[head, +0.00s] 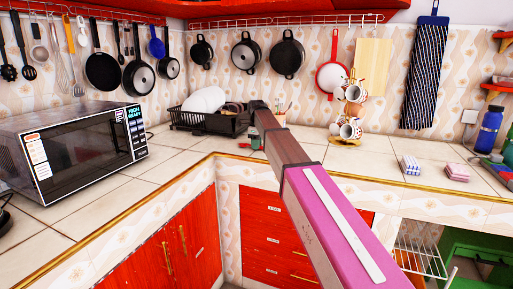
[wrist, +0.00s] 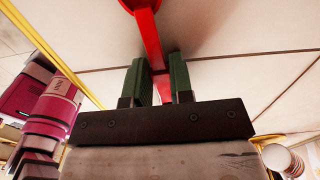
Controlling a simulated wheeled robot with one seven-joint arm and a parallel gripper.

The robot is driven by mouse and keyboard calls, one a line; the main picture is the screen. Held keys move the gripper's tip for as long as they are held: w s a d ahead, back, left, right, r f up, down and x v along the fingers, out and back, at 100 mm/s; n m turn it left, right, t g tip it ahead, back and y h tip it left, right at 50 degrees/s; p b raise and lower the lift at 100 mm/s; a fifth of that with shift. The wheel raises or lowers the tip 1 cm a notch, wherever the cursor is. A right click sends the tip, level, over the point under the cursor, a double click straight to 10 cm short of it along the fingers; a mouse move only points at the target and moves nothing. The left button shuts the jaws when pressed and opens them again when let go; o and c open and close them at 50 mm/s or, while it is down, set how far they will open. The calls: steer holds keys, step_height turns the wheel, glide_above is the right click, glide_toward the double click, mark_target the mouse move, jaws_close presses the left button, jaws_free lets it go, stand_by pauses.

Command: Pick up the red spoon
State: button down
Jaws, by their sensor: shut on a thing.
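The red spoon (wrist: 150,38) shows in the wrist view, with part of its wider end cut off at the top edge. Its handle runs down between the two dark green fingers of my gripper (wrist: 159,70). My gripper is shut on the handle. The spoon is over or on the pale tiled counter; I cannot tell whether it touches the tiles. In the head view my gripper (head: 256,142) is at the back corner of the counter, mostly behind my arm. A small red bit (head: 243,146) beside it looks like part of the spoon.
A black dish rack (head: 203,122) with white plates stands just left of my gripper. A microwave (head: 75,143) is on the left counter. A mug tree (head: 350,115) stands to the right. Pans hang on the walls. The tiled counter (head: 165,165) in front of the rack is clear.

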steer(key=shift+r, duration=0.1)
steer(key=shift+r, duration=0.55)
step_height(320, 180, up, 3)
steer(key=shift+f, duration=0.15)
steer(key=s+a+r, duration=0.7)
steer(key=a, duration=0.1)
steer(key=shift+s+a, duration=0.35)
steer(key=shift+a, duration=0.05)
